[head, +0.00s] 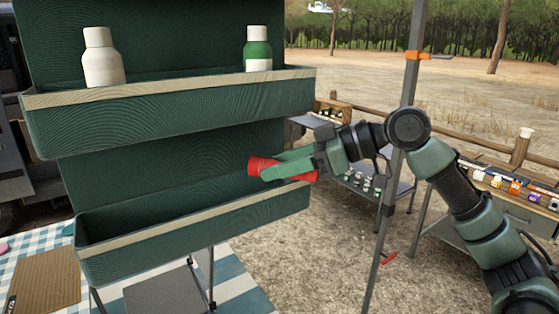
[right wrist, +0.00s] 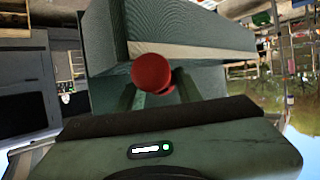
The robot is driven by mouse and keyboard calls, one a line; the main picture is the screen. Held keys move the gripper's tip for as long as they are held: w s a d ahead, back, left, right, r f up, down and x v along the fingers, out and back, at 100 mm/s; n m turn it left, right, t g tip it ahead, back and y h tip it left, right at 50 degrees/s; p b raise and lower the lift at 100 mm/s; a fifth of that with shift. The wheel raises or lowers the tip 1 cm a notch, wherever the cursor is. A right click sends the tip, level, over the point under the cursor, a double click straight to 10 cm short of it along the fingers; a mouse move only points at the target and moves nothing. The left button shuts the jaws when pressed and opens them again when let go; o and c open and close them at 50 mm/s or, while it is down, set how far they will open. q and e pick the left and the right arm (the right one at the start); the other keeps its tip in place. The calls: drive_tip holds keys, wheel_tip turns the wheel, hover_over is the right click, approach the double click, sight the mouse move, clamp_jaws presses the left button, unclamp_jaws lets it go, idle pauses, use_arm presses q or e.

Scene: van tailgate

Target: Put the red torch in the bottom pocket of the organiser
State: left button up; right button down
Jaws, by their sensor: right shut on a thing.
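The red torch (head: 262,165) is held in my right gripper (head: 279,167), which is shut on it, in the head view. The torch lies roughly level, just above the right end of the organiser's bottom pocket (head: 190,232), between the two pockets. In the right wrist view the torch's round red end (right wrist: 151,72) shows between the fingers (right wrist: 151,95). The organiser (head: 170,170) is dark green fabric with pale-edged pockets. The bottom pocket looks empty where I can see into it. My left gripper is not in view.
The upper pocket (head: 170,115) holds a white bottle (head: 102,62) and a green and white bottle (head: 258,50); it overhangs the torch. A grey pole (head: 398,160) stands right of the organiser, behind my right arm. Tables with small items stand farther right.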

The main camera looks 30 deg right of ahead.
drive_tip(key=c, duration=1.2)
unclamp_jaws()
drive_tip(key=shift+s+d, duration=0.1)
drive_tip(key=shift+s, duration=0.05)
drive_tip(key=shift+c, duration=0.2)
drive_tip(key=o, duration=0.3)
drive_tip(key=shift+s+d+b, duration=0.2)
drive_tip(key=shift+d+b, duration=0.15)
drive_tip(key=shift+b, duration=0.05)
drive_tip(key=b+v, duration=0.4)
drive_tip(key=v, duration=0.7)
drive_tip(key=shift+r, duration=0.2)
